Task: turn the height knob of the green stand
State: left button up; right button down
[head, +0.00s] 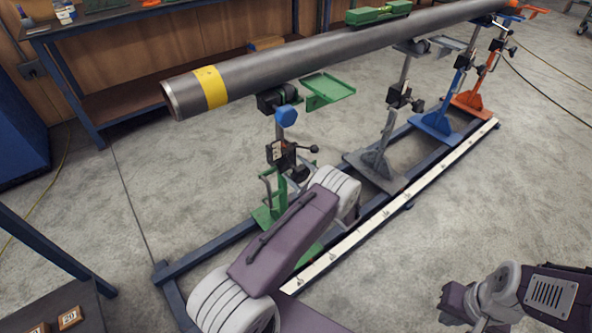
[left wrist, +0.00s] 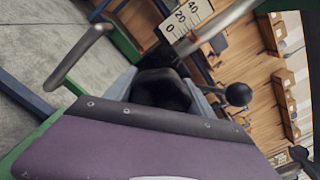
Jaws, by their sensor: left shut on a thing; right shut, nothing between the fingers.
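The green stand (head: 268,215) is the nearest under the pipe (head: 300,62). My left gripper (head: 298,177) is at its post, below the dark clamp block (head: 283,155), partly hidden by my own arm. In the left wrist view, my left gripper (left wrist: 160,92) has its grey fingers on either side of a black knob (left wrist: 160,88), which I take for the height knob, and is shut on it. A white scale (left wrist: 186,18) marked 0, 20, 40 is just beyond it. My right gripper (head: 450,300) is at the lower right, shut and empty, well away from the stand.
A lever with a black ball (left wrist: 238,94) sticks out close to the left gripper. Grey (head: 374,160), blue (head: 436,122) and orange (head: 472,102) stands follow along the blue rail frame (head: 215,245). A workbench (head: 68,75) is behind. Floor to the right is clear.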

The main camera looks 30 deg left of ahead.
aim_at(303, 176)
pick_arm(q)
jog(key=o, duration=1.4)
jog(key=shift+c, duration=0.2)
jog(key=shift+d, duration=0.1)
jog(key=p+v, duration=0.1)
jog(key=v, duration=0.7)
jog(key=shift+p, duration=0.3)
jog(key=shift+s+d, duration=0.25)
jog(key=shift+d, duration=0.15)
jog(key=shift+f, duration=0.1)
